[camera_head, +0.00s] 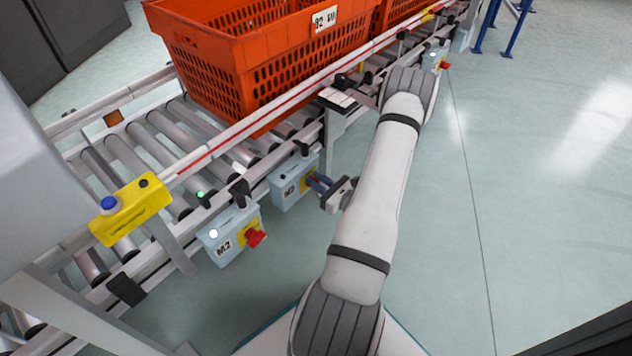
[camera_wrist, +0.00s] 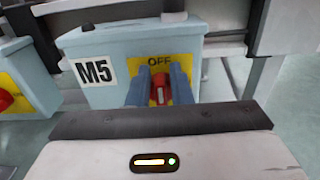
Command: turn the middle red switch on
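The middle red switch (camera_wrist: 160,92) sits on a yellow plate marked OFF, on a pale blue box labelled M5 (camera_wrist: 96,71) in the wrist view. The same box (camera_head: 292,188) shows in the head view, its switch hidden there by my gripper (camera_head: 318,183). In the wrist view the two blue fingers of my gripper (camera_wrist: 161,86) stand on either side of the switch, with its red handle upright between them. The fingers are very close to its sides. I cannot tell whether they press on it.
Box M2 (camera_head: 228,240) with its red switch (camera_head: 256,238) is at the left. Another box with a red switch (camera_head: 445,65) is farther along. A roller conveyor (camera_head: 150,140) carries an orange tote (camera_head: 215,70). The floor at right is clear.

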